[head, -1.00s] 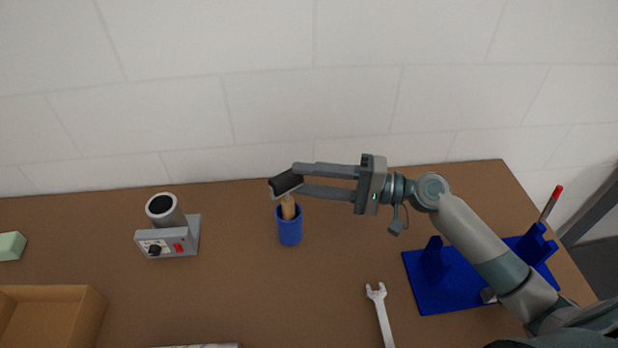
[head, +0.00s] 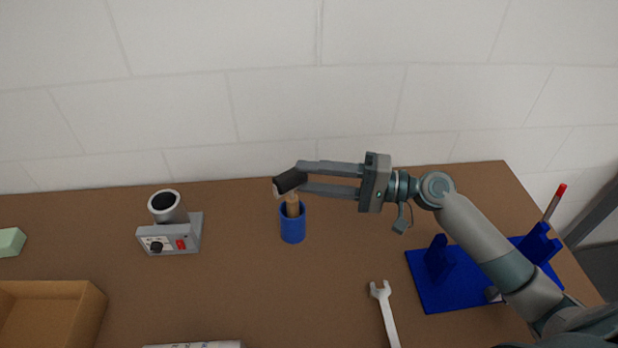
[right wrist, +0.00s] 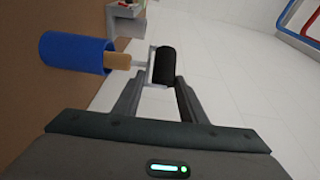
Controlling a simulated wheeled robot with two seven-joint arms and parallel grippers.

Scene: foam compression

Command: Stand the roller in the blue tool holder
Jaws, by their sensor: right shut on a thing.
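The roller has a black cylinder (head: 290,180), a thin metal frame and a wooden handle (head: 292,205). My right gripper (head: 299,178) is shut on the roller at its black cylinder, above the blue tool holder (head: 292,226). The handle points down, with its lower end in the mouth of the holder; how deep it reaches is hidden. The holder stands upright on the table. In the right wrist view, the black cylinder (right wrist: 164,66) is between the fingertips and the handle (right wrist: 117,61) meets the mouth of the holder (right wrist: 75,52). My left gripper is not in view.
A grey device with a tube (head: 170,236) stands left of the holder. A cardboard box (head: 98,312) is at the front left, and a green block (head: 10,242) is at the left edge. A wrench (head: 385,312) and a blue rack (head: 440,292) are at the right.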

